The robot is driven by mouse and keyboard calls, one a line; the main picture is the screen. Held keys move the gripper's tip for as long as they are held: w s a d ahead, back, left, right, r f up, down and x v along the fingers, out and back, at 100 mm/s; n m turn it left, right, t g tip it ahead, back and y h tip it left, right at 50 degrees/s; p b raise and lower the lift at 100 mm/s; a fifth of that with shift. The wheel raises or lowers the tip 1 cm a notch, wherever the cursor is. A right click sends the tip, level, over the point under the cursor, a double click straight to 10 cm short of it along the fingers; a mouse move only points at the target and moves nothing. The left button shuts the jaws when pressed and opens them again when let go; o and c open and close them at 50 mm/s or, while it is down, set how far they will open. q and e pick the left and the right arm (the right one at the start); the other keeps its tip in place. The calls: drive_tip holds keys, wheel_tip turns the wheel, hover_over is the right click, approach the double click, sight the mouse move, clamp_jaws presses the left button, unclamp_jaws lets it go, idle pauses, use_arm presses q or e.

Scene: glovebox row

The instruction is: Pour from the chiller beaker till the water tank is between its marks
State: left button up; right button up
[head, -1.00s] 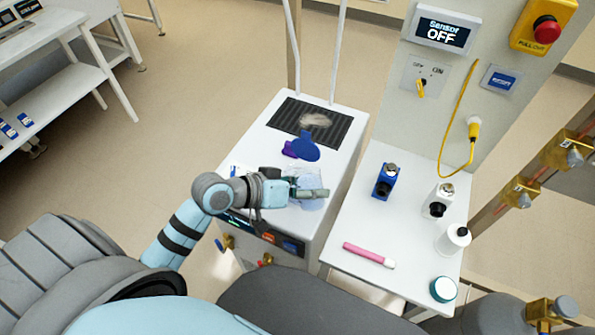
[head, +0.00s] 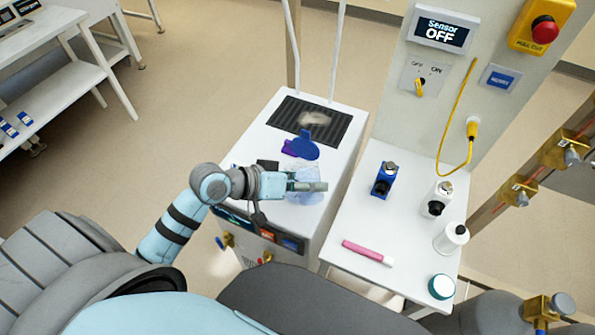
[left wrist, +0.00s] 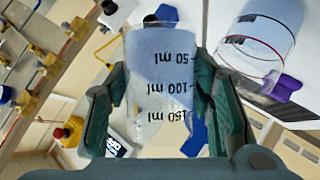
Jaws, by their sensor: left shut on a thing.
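My left gripper (head: 308,187) is shut on a clear beaker (left wrist: 150,100), which sits between its dark green fingers in the left wrist view. The beaker has black 50, 100 and 150 ml marks, upside down in that view. Bluish water shows toward its 50 ml end. Its tilt is hard to tell. Beside it in the left wrist view is a clear round tank (left wrist: 262,35) with a black and a red line. Its water level is unclear. In the head view, the gripper is above the white chiller cabinet (head: 262,135), partly hiding the glassware. My right gripper is not in view.
A blue lid-like piece (head: 304,149) with a purple part lies behind the gripper. A white side table (head: 395,230) holds a blue device (head: 384,180), white bottles (head: 451,238), a pink marker (head: 368,252) and a teal-lidded jar (head: 441,287). The panel screen (head: 441,33) reads "Sensor OFF".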

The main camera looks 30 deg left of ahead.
use_arm(q)
drive_tip(key=shift+w+a+f+n+g+h+b, duration=0.1)
drive_tip(key=shift+f+n+g+h+b, duration=0.3)
drive_tip(key=shift+h+b, duration=0.1)
idle(1.7)
drive_tip(key=shift+r+n+g+h, duration=0.3)
drive_tip(key=shift+r+n+h, duration=0.1)
drive_tip(key=shift+r+n, duration=0.1)
idle(1.7)
drive_tip(key=shift+f+n+g+h+b, duration=0.3)
drive_tip(key=shift+f+n+h+b, duration=0.15)
drive_tip(key=shift+b, duration=0.25)
idle(2.0)
drive_tip(key=shift+r, duration=0.15)
idle(0.7)
